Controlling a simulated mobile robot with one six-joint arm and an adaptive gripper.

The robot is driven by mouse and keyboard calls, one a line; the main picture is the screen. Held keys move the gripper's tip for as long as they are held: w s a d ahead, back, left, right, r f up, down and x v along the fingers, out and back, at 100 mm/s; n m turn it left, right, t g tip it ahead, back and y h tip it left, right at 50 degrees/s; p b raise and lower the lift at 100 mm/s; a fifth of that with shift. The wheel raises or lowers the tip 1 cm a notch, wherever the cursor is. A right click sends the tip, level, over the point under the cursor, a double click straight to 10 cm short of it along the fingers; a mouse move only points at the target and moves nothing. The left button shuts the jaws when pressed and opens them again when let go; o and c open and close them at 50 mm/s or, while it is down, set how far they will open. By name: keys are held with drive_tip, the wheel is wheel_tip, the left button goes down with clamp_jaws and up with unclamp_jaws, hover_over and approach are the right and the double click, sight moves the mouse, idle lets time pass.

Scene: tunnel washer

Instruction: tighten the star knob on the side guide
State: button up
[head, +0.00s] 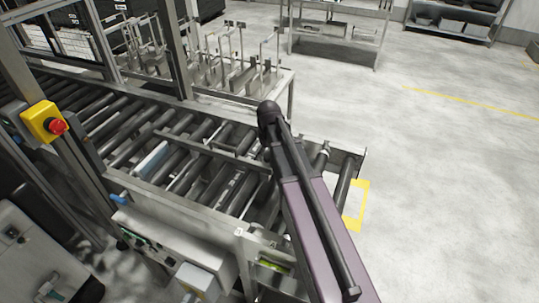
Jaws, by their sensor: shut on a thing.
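My arm crosses the lower right of the head view, in front of the roller conveyor (118,148). I cannot make out my gripper; the end of my arm is hidden behind its own links or the conveyor parts. A straight metal rail (208,146) lies above the rollers and runs toward my arm; it may be the side guide. Its right end passes behind my arm. I cannot make out the star knob. It may be hidden by my arm or too small to tell.
A yellow box with a red button (57,127) is on a post at left. A pale blue flat piece (152,159) lies among the rollers. A metal rack with upright bars (235,65) stands behind the conveyor. The floor (440,150) at right is clear.

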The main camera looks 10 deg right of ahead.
drive_tip(key=m, duration=0.5)
drive_tip(key=shift+m, duration=0.3)
drive_tip(key=m, duration=0.5)
idle(0.4)
drive_tip(key=o, duration=1.1)
drive_tip(key=shift+o, duration=0.2)
